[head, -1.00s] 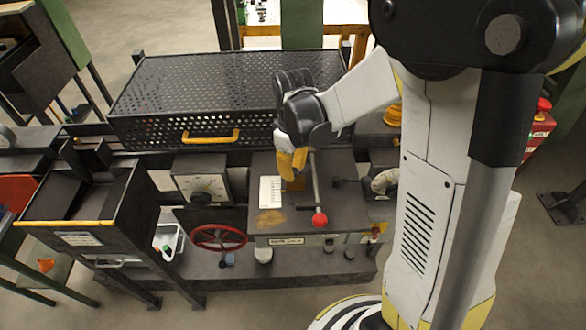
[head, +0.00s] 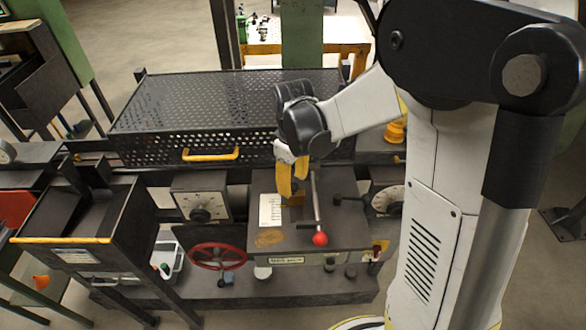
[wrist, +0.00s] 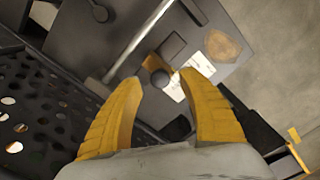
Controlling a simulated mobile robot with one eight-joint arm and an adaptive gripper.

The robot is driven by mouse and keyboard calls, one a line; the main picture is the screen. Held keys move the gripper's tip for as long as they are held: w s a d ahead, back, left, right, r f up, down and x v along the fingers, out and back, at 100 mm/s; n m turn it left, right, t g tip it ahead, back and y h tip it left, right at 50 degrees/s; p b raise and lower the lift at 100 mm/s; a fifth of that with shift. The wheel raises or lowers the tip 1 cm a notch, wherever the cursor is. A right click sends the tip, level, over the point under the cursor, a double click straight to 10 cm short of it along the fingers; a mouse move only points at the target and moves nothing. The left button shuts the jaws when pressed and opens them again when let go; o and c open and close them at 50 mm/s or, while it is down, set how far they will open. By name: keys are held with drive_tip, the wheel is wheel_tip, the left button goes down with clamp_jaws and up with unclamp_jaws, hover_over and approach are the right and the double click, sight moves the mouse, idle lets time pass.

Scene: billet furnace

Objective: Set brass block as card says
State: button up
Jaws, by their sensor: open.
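The brass block (head: 296,199) is a small brownish piece on the dark machine top, mostly hidden behind my fingers.
A lever with a red ball (head: 320,239) stands close right of my fingers. A black perforated guard (head: 190,105) with a yellow handle is behind. A red handwheel (head: 217,256) and a dial box (head: 200,200) are to the left. A worn tan patch (head: 269,238) marks the machine top.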

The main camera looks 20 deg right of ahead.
wheel_tip(320, 180, up, 11)
idle(0.3)
drive_tip(key=m+t+b, duration=0.7)
drive_tip(key=b, duration=0.7)
approach(293, 185)
drive_tip(key=s+f, duration=0.4)
drive_tip(key=s, duration=0.1)
drive_tip(key=s+f, duration=0.2)
drive_tip(key=shift+s+a+f, duration=0.2)
drive_tip(key=shift+s+a, duration=0.05)
drive_tip(key=shift+s, duration=0.05)
drive_tip(key=shift+s+f, duration=0.25)
drive_tip(key=shift+f, duration=0.1)
